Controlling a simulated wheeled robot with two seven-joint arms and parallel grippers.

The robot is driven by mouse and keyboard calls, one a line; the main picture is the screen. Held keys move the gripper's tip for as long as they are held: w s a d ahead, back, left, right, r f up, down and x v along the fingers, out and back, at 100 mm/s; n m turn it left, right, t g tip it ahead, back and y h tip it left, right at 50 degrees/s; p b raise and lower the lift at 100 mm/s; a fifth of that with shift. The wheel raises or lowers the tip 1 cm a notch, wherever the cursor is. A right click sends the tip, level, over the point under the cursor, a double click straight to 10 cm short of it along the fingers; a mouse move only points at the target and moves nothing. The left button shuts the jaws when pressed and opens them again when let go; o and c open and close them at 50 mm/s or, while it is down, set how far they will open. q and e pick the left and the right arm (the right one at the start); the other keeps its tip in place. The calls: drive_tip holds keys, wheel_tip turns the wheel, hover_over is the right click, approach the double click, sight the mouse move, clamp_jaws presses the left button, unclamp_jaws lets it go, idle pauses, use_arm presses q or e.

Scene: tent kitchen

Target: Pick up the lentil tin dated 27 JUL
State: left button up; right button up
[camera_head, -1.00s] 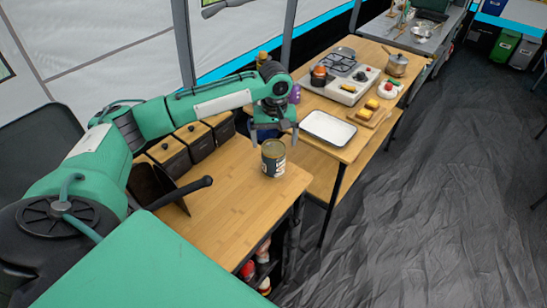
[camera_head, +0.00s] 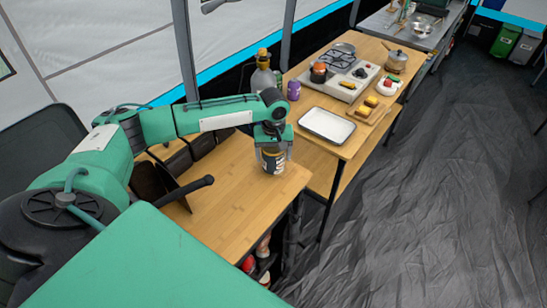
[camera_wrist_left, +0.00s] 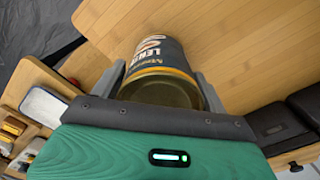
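A tin with a dark label and a gold-coloured end (camera_head: 271,163) stands upright on the front wooden table, near its far right corner. In the left wrist view the tin (camera_wrist_left: 162,75) shows part of the word "LENTIL"; no date can be read. My left gripper (camera_head: 273,160) has come down over the tin from above. In the left wrist view its two fingers (camera_wrist_left: 160,78) lie close against both sides of the tin, with no clear gap. My right gripper is not in view.
Dark lidded boxes (camera_head: 176,160) stand along the table's back edge. A white tray (camera_head: 327,125), a stove (camera_head: 342,80) and a board with yellow pieces (camera_head: 371,112) are on the farther table. A bottle (camera_head: 263,78) stands behind my arm.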

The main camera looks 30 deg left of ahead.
use_arm(q)
drive_tip(key=c, duration=0.9)
drive_tip(key=shift+r, duration=0.1)
